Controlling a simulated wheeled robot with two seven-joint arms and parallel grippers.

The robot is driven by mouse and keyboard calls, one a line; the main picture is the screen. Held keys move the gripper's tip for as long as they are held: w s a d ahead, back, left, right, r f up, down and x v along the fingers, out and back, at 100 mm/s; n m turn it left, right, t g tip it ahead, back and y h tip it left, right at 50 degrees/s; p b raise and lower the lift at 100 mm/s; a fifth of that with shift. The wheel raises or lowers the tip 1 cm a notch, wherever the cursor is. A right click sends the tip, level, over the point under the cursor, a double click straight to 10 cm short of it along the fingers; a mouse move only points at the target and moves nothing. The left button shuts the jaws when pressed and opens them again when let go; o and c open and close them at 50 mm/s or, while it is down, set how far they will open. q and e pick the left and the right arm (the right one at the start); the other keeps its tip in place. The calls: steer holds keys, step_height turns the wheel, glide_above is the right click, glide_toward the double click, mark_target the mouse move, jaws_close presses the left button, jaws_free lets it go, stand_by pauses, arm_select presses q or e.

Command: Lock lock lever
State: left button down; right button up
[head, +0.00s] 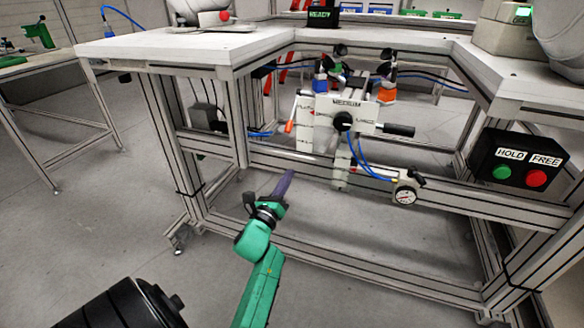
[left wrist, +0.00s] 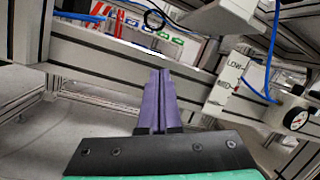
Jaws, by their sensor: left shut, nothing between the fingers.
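A white clamp unit (head: 322,112) marked "MEDIUM" is mounted at the frame under the workbench, with a black round knob (head: 343,121) on its front. An orange-tipped lever (head: 289,127) hangs at its left side. A black-handled lever (head: 398,130) sticks out to the right. I cannot tell which one is the lock lever. My left gripper (head: 287,176) has purple fingers, shut and empty, below and left of the unit and apart from it. Its fingers also show in the left wrist view (left wrist: 160,78), in front of a metal beam. My right gripper is not in view.
A horizontal aluminium beam (head: 455,201) crosses below the unit. A pressure gauge (head: 405,197) with blue hoses hangs there. A black box with HOLD and FREE buttons (head: 518,161) is at the right. The white bench top (head: 180,52) overhangs. The floor between the legs is clear.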

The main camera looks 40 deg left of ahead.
mark_target(293, 112)
arm_select(q)
steer(key=r+m, duration=0.1)
steer(key=s+r+m+t, duration=0.1)
steer(key=a+r+m, duration=0.1)
steer(key=shift+s+a+r+y+b, duration=0.1)
steer(key=shift+s+r+y+b, duration=0.1)
steer(key=shift+y+b, duration=0.2)
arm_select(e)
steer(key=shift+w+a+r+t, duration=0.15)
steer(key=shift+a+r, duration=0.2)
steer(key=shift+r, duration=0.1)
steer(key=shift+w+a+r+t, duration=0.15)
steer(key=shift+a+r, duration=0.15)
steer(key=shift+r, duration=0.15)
arm_select(q)
steer(key=x, duration=1)
steer(key=shift+r, duration=0.4)
steer(key=s+r, duration=0.2)
steer(key=shift+s+r+p, duration=0.2)
steer(key=shift+s+p, duration=0.1)
steer(key=shift+p, duration=0.05)
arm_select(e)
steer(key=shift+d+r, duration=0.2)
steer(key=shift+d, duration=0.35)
